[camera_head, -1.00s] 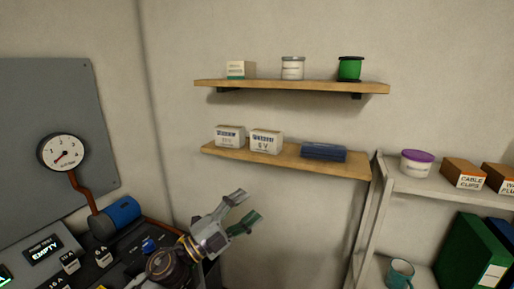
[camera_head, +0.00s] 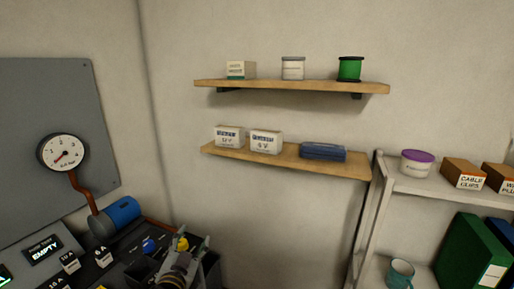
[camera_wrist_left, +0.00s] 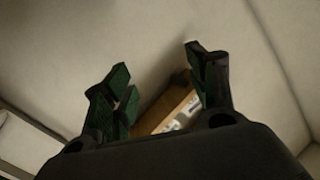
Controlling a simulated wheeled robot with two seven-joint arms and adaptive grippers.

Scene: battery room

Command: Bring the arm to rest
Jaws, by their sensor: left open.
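My left gripper (camera_head: 190,246) is low in the head view, left of centre, over the right end of the dark bench with the panel. In the left wrist view its two green-padded fingers (camera_wrist_left: 160,85) stand apart with nothing between them. A wooden shelf (camera_wrist_left: 165,112) with pale boxes shows beyond the fingers there. My right gripper is not in the head view.
The lower shelf (camera_head: 345,171) holds two white battery boxes (camera_head: 265,142) and a blue case (camera_head: 323,152). The upper shelf (camera_head: 290,88) holds small containers. A white rack (camera_head: 375,200) stands at right. A gauge (camera_head: 63,153) and blue cylinder (camera_head: 122,212) are at left.

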